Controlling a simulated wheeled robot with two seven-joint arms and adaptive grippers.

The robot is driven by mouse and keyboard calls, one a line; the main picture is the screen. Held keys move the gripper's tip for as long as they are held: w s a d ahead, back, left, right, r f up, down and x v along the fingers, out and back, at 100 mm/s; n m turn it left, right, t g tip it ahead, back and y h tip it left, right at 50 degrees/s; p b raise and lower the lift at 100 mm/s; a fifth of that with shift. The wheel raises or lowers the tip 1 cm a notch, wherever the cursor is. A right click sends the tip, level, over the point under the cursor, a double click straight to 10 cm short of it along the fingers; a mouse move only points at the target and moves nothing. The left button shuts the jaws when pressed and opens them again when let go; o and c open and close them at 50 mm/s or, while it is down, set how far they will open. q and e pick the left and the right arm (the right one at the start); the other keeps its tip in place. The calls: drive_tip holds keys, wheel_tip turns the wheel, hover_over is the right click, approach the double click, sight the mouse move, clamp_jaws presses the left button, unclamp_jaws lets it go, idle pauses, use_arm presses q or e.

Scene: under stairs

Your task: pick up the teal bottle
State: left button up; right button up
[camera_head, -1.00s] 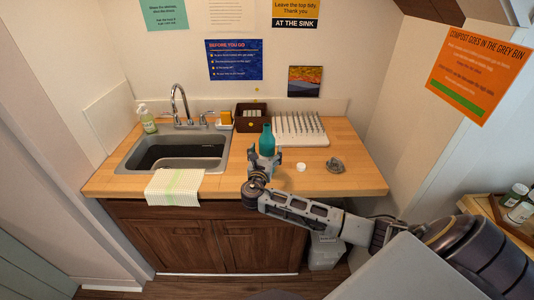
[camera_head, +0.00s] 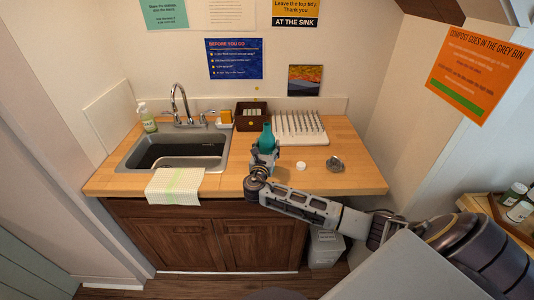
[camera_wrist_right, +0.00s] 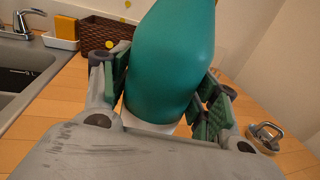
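The teal bottle (camera_head: 267,137) stands about upright at the counter's middle, in front of the dark basket. My right gripper (camera_head: 264,156) is around its lower part, which it hides in the head view. In the right wrist view the bottle (camera_wrist_right: 172,60) fills the space between the two green-padded fingers (camera_wrist_right: 163,95). The pads press against both its sides, so the gripper is shut on it. A pale band shows below the teal part. I cannot tell if its base touches the counter. My left gripper is not in view.
The sink (camera_head: 177,151) with its faucet is to the left. The dark basket (camera_head: 251,115), yellow sponge (camera_head: 225,118) and white drying rack (camera_head: 300,128) stand behind. A white lid (camera_head: 300,166) and a grey metal object (camera_head: 335,164) lie to the right.

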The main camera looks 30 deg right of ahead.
sight(266, 128)
drive_tip(key=c, duration=0.5)
drive_tip(key=shift+r, duration=0.1)
drive_tip(key=shift+r+b, duration=0.3)
drive_tip(key=shift+r, duration=4.65)
drive_tip(key=o, duration=0.5)
clamp_jaws()
drive_tip(key=shift+w+f, duration=0.1)
